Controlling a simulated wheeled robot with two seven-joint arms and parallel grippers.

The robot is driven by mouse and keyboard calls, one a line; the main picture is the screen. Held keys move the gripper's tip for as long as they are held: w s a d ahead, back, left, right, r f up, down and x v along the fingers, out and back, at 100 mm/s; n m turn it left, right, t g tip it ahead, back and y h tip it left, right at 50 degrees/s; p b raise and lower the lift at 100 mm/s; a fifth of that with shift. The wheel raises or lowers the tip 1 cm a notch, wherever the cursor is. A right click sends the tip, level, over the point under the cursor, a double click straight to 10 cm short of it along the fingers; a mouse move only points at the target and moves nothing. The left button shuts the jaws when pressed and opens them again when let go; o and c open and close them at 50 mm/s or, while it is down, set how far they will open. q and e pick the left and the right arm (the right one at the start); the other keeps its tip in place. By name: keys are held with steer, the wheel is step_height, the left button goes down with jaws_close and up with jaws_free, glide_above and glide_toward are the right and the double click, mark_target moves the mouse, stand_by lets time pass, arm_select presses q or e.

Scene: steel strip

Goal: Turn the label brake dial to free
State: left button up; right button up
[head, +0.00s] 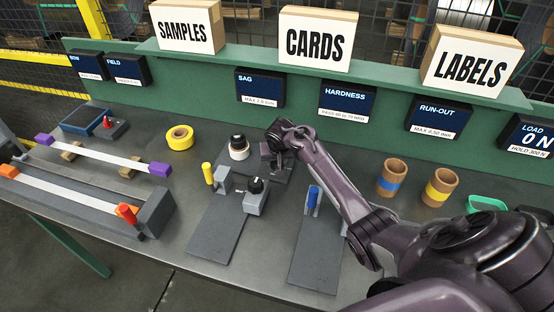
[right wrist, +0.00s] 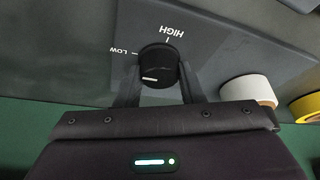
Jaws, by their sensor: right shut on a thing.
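A black round dial (right wrist: 158,67) with a white pointer line sits on a dark grey plate in the right wrist view. The printed words LOW and HIGH stand beside it; no word FREE is readable. The pointer is at the lower left, away from both marks. My right gripper (right wrist: 158,88) is shut on this dial, one finger on each side. In the head view my right gripper (head: 272,156) is at the grey plate behind the middle of the bench and hides the dial. Another black knob (head: 256,185) sits on a grey block nearer the front. My left gripper is out of view.
A white roll with a black top (head: 239,148) stands close left of my right gripper. A yellow tape roll (head: 179,138) lies further left. A yellow-handled post (head: 208,174) and a blue-handled post (head: 313,198) stand nearby.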

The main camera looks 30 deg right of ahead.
steer(key=shift+r+n+y+p, duration=0.2)
steer(key=shift+n+y+p, duration=0.2)
steer(key=shift+n+p, duration=0.8)
steer(key=shift+d+n+y+p, duration=0.1)
steer(key=shift+n+y+p, duration=0.4)
steer(key=shift+n, duration=0.4)
steer(key=shift+n+p, duration=0.4)
steer(key=shift+n, duration=0.5)
steer(key=n, duration=0.1)
steer(key=n+y, duration=0.1)
steer(key=shift+d+f+n, duration=0.1)
steer(key=shift+f+n, duration=0.1)
steer(key=shift+n, duration=0.2)
steer(key=n+y+b, duration=0.1)
steer(key=n+b, duration=0.1)
steer(key=shift+f+n, duration=0.15)
steer(key=shift+n, duration=0.15)
steer(key=n+y+b, duration=0.1)
steer(key=n+b, duration=0.1)
steer(key=b, duration=0.1)
steer(key=n+g+b, duration=0.1)
steer(key=n+b, duration=0.2)
steer(key=b, duration=0.1)
steer(key=shift+w+g+y+b, duration=0.1)
steer(key=shift+g+y+b, duration=0.2)
steer(key=shift+y, duration=0.1)
steer(key=shift+n+b, duration=0.9)
steer(key=shift+b, duration=0.15)
steer(key=shift+r, duration=0.2)
